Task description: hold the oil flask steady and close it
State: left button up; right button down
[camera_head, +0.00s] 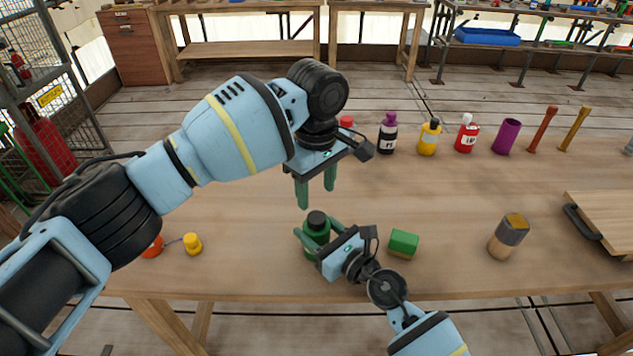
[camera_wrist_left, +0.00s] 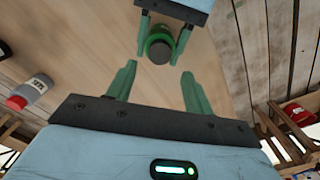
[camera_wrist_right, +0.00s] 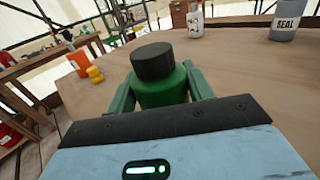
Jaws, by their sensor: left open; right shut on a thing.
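The green oil flask (camera_head: 313,252) stands upright near the front edge of the workbench, with a black cap (camera_head: 317,220) on its top. In the right wrist view the flask (camera_wrist_right: 163,92) stands between the fingers, with the dark cap (camera_wrist_right: 152,62) above. I cannot tell how tight the cap is. My right gripper (camera_head: 317,230) is shut around the flask's body. My left gripper (camera_head: 316,194) is open and empty, above and behind the flask, fingers down. In the left wrist view the cap (camera_wrist_left: 159,52) lies just beyond the open fingertips, apart from them.
A green block (camera_head: 404,243) and a tan jar (camera_head: 508,238) stand to the right, near a wooden board (camera_head: 605,220). A yellow piece (camera_head: 192,244) and an orange one (camera_head: 153,248) are on the left. Several bottles, including a yellow one (camera_head: 429,137), line the back. The bench's middle right is clear.

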aim_at(316, 217)
pick_arm(q)
jog(key=shift+f, duration=3.55)
